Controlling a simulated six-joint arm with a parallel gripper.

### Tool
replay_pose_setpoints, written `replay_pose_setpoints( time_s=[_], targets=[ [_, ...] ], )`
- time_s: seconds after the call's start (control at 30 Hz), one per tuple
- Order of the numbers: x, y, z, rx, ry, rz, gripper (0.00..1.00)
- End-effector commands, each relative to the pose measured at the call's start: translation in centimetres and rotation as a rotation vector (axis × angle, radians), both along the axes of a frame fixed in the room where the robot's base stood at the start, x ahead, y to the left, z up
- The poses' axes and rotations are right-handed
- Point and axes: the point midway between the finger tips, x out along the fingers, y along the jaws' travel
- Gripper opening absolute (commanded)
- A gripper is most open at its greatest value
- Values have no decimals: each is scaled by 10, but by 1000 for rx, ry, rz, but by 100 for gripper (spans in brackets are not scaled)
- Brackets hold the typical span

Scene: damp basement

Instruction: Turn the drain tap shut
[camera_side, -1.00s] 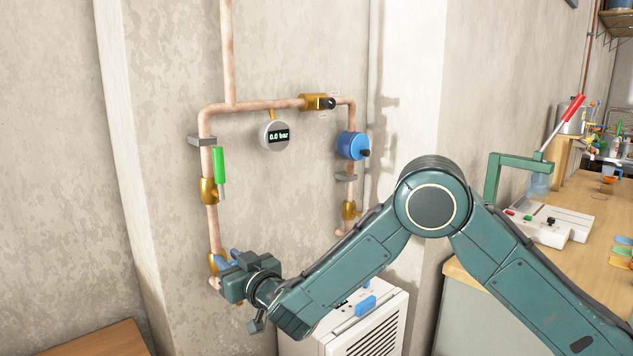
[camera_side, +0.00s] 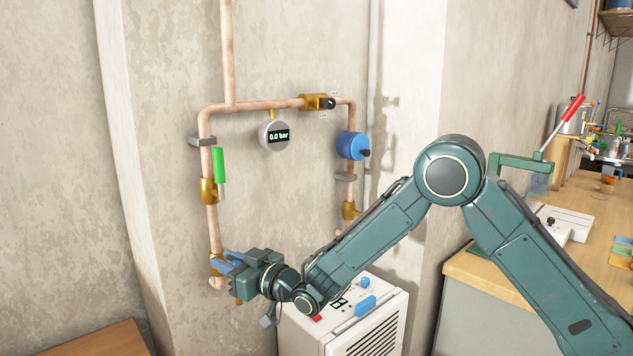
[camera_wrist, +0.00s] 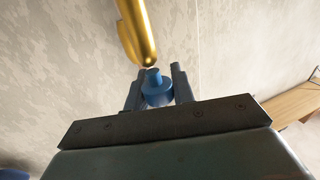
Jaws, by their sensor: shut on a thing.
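The drain tap (camera_side: 216,263) is a brass fitting at the foot of the left copper pipe. In the wrist view its brass body (camera_wrist: 138,30) comes down from the top, with a blue knob (camera_wrist: 156,92) below it. My gripper (camera_side: 233,264) is at this tap, reaching in from the right. In the wrist view my gripper (camera_wrist: 158,84) has one finger on each side of the blue knob and is shut on it. In the side view the jaws hide much of the tap, and the knob's exact turn cannot be read.
A round gauge (camera_side: 274,135) reads 0.0 bar. A green-handled valve (camera_side: 219,166) is above the tap; a brass valve (camera_side: 318,102) and blue unit (camera_side: 351,146) are farther right. A white machine (camera_side: 362,318) stands under my arm. A wooden surface (camera_side: 98,340) is lower left.

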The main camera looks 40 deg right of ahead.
Motion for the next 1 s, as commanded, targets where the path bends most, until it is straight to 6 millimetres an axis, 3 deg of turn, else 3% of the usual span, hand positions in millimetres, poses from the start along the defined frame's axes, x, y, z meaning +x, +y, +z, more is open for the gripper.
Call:
replay_pose_setpoints(
  time_s=[1.0],
  targets=[
    [-1,3,0,1,-1,278,2]
  ],
)
